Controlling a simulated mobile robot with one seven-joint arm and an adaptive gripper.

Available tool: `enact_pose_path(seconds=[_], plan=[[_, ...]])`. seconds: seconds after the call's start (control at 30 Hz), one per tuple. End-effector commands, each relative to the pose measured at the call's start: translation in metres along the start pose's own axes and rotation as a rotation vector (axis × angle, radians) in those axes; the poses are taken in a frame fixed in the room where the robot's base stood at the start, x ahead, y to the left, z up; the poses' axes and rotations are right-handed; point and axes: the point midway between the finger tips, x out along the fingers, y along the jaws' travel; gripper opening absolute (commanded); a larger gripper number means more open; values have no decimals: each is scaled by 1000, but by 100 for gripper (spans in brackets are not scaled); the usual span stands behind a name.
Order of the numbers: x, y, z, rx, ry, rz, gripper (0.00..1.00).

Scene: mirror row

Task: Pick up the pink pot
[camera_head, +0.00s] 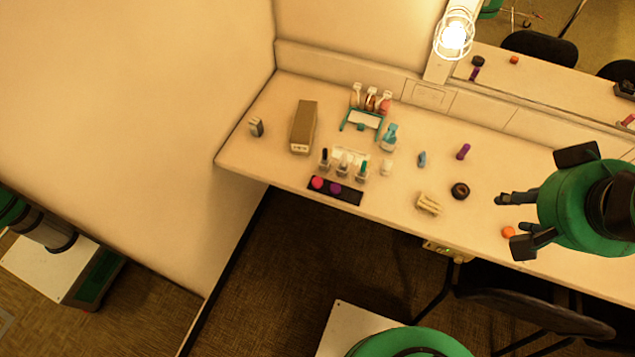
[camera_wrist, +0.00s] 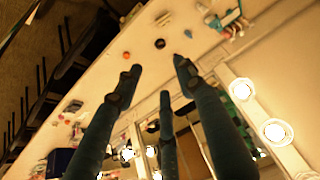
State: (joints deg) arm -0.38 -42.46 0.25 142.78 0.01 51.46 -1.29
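The pink pot (camera_head: 318,183) is a small round thing at the left end of a black tray (camera_head: 348,196), near the front edge of the counter. A purple pot (camera_head: 336,188) sits beside it on the same tray. My gripper (camera_head: 508,220) is at the right of the head view, far from the pink pot, with its dark fingers spread and nothing between them. The spread fingers also show in the wrist view (camera_wrist: 158,72). I cannot make out the pink pot in the wrist view.
Small bottles (camera_head: 343,164) stand just behind the tray, with a teal rack (camera_head: 362,122) farther back. A brown box (camera_head: 304,127) stands to the left. A cream clip (camera_head: 429,203), a black ring (camera_head: 460,191) and an orange ball (camera_head: 508,232) lie between tray and gripper. A mirror is behind.

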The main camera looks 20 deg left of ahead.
Motion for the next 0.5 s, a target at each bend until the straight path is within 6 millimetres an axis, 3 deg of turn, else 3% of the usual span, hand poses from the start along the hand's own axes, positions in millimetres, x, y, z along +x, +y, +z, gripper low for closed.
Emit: enact_pose_path(seconds=[0.27,0.5], plan=[[18,-19,-30,-238,-40,-31,39],[50,-54,-71,-606,-85,-86,39]])
